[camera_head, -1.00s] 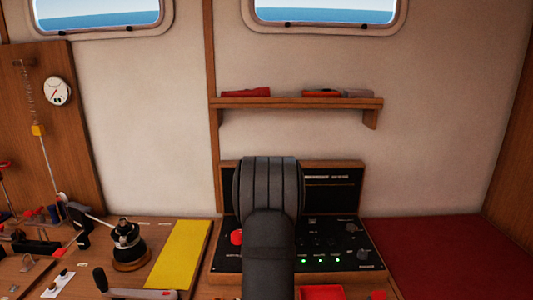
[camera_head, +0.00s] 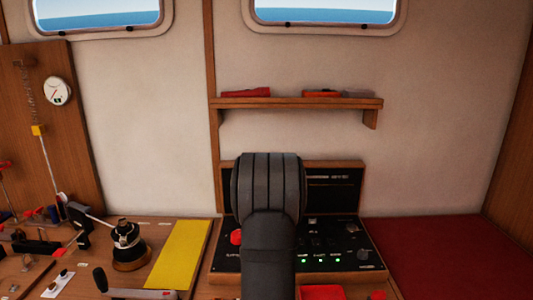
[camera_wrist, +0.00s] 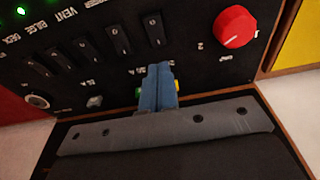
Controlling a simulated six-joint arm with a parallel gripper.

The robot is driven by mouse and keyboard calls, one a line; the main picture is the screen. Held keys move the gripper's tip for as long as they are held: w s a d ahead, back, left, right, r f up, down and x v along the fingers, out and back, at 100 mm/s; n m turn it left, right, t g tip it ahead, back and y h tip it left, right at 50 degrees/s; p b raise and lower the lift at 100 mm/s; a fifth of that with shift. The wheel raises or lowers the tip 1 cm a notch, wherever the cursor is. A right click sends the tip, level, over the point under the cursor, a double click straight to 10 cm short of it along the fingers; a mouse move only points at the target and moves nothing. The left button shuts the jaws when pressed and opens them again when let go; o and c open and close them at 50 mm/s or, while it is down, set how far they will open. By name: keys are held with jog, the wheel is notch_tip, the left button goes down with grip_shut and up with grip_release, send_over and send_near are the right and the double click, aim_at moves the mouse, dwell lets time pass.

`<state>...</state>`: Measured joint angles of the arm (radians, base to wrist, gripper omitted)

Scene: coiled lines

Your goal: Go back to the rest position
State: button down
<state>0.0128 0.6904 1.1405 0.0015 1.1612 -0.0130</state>
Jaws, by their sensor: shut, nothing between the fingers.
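My gripper (camera_wrist: 158,86) shows in the wrist view as two blue fingers pressed together with nothing between them. The fingers point at the black switch panel (camera_wrist: 75,75). I cannot tell how far the tips are from the panel face. In the head view my dark arm stands in front of the same panel (camera_head: 318,240) and hides its middle and my gripper.
A red knob (camera_wrist: 236,27) and several black rocker switches (camera_wrist: 118,33) are near the fingers. A shelf (camera_head: 295,103) with red items is above. A yellow board (camera_head: 180,254) and a winch (camera_head: 127,245) stand left. The red surface (camera_head: 440,255) at right is clear.

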jog(key=s+a+r+n+g+h, duration=0.1)
jog(key=s+a+r+n+h, duration=0.2)
jog(key=s+n, duration=0.3)
jog(key=shift+a+r+n+h, duration=0.25)
jog(key=shift+r+n+h, duration=0.25)
jog(key=shift+n, duration=0.7)
